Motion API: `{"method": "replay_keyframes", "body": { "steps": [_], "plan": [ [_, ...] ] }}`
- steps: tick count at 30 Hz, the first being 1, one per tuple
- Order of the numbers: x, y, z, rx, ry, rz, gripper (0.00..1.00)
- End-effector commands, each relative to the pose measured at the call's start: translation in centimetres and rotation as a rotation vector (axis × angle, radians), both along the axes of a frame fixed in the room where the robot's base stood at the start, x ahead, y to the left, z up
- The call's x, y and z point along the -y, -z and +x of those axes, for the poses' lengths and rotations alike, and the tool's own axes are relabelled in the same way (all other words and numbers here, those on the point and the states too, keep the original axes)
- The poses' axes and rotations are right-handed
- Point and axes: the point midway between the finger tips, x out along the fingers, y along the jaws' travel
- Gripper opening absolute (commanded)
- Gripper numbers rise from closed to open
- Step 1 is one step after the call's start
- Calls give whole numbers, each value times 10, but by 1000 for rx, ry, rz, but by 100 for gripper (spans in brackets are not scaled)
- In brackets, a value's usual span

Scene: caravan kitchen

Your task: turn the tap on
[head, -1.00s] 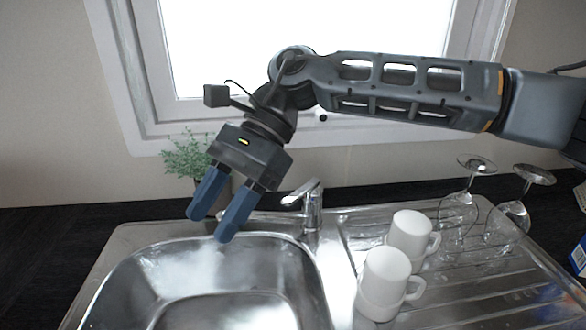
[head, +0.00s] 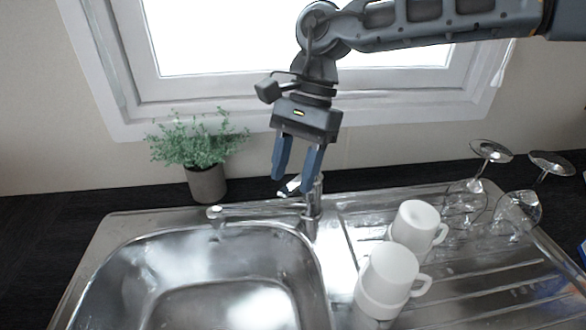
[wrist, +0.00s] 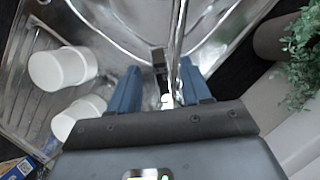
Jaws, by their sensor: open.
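The chrome tap (head: 312,208) stands at the back of the sink, between the basin and the drainboard. Its spout (head: 255,211) points left over the basin, and its lever (head: 290,186) is at the top. My gripper (head: 293,178) is open and points down at the tap's top, with blue fingers. In the head view the fingers overlap the lever's upper part. In the wrist view the tap's spout (wrist: 178,45) runs up between the fingertips of my gripper (wrist: 158,85). I cannot tell whether the fingers touch the tap.
The basin (head: 120,270) is left of the tap. White mugs (head: 415,222) and upturned wine glasses (head: 465,195) stand on the drainboard (head: 470,285) to the right. A potted plant (head: 205,183) stands behind the sink. A window (head: 240,115) is behind my arm.

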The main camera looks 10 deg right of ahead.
Motion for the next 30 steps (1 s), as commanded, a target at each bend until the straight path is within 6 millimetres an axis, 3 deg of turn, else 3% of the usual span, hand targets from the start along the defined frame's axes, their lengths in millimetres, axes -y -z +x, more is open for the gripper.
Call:
{"method": "replay_keyframes", "body": {
  "steps": [12,27,30],
  "plan": [
    [-3,9,-3,1,0,1,48],
    [-3,9,-3,0,1,1,0],
    [-3,9,-3,0,1,0,0]
  ]
}}
